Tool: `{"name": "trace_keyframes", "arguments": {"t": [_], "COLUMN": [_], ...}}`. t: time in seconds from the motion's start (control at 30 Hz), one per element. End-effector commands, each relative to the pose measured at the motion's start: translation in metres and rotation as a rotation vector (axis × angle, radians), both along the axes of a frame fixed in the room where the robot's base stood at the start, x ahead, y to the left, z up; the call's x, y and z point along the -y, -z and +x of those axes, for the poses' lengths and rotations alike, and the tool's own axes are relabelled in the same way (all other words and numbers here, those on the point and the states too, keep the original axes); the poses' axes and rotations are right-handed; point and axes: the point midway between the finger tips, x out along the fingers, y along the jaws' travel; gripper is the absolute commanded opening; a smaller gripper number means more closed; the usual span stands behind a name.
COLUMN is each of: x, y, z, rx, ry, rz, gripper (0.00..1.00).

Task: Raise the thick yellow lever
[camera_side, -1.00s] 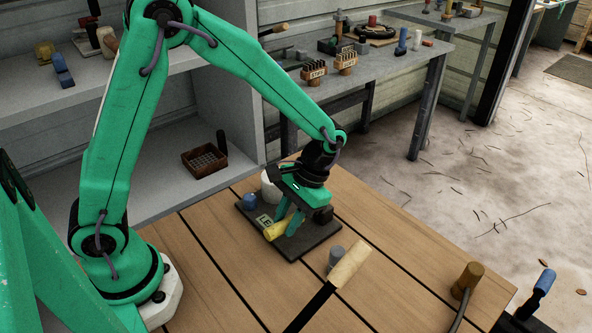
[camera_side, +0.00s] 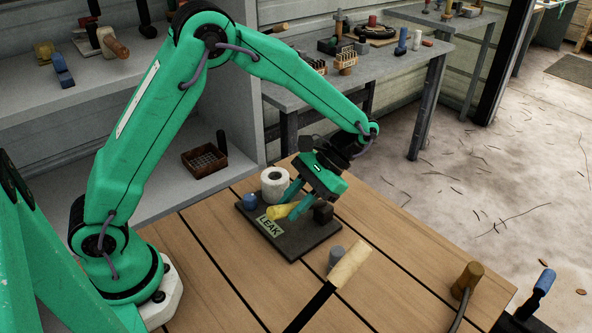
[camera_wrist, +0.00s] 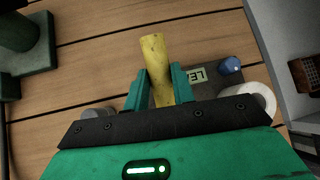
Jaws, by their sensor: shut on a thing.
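The thick yellow lever (camera_side: 281,211) is above a dark base plate (camera_side: 316,241) with a "LEAK" label (camera_side: 270,225). My gripper (camera_side: 292,203) is shut on the lever, with a green finger on either side of it. In the wrist view the lever (camera_wrist: 154,62) stands out between the two fingers (camera_wrist: 154,88) and past their tips. The lever's far end at its mount is hidden behind my gripper.
A blue knob (camera_side: 249,201) and a white roll (camera_side: 274,184) stand at the plate's back left. A grey cylinder (camera_side: 336,256) and a wooden-handled tool (camera_side: 349,264) are in front. The table's left front (camera_side: 215,280) is clear.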

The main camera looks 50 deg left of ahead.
Motion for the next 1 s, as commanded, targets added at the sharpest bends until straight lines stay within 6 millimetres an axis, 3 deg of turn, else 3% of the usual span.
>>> {"name": "trace_keyframes", "arguments": {"t": [0.4, 0.83, 0.87, 0.97, 1.0], "x": [-0.002, -0.002, -0.002, -0.002, -0.002], "y": [-0.014, -0.015, -0.015, -0.015, -0.015], "z": [0.012, 0.013, 0.013, 0.013, 0.013], "rx": [-0.144, -0.155, -0.155, -0.155, -0.156], "ry": [0.009, 0.009, 0.009, 0.01, 0.011], "rz": [0.008, 0.008, 0.008, 0.009, 0.01], "gripper": [0.0, 0.0, 0.27, 0.46, 0.47]}}
